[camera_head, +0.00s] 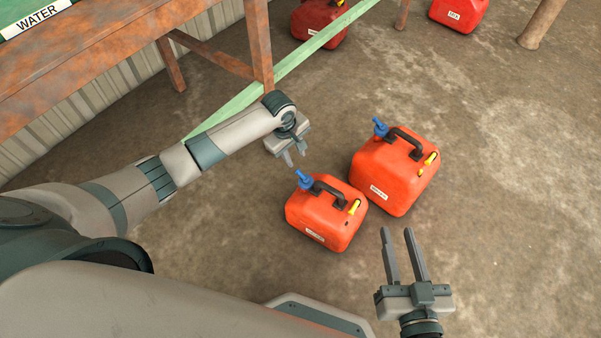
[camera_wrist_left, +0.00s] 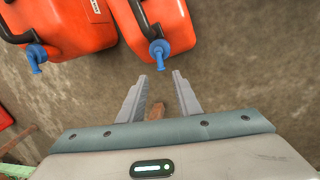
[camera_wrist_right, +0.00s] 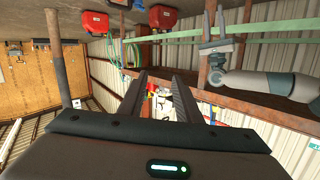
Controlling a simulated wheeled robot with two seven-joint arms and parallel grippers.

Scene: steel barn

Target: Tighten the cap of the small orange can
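The small orange can (camera_head: 322,222) stands upright on the floor, with a blue cap or spout (camera_head: 304,180), a dark handle and a yellow piece on top. My left gripper (camera_head: 294,160) is open and empty, just beyond the blue cap and apart from it. In the left wrist view the small can (camera_wrist_left: 160,18) is at the top, and its blue cap (camera_wrist_left: 159,52) lies a little ahead of the open fingers (camera_wrist_left: 158,80). My right gripper (camera_head: 396,232) is open and empty, to the right of the small can. In the right wrist view its fingers (camera_wrist_right: 162,78) are apart.
A larger orange can (camera_head: 392,180) stands close behind and right of the small one. Red cans (camera_head: 320,20) (camera_head: 458,12) are farther back. A rusty table (camera_head: 100,60) and green rail (camera_head: 300,55) are at left. Floor at right (camera_head: 520,190) is clear.

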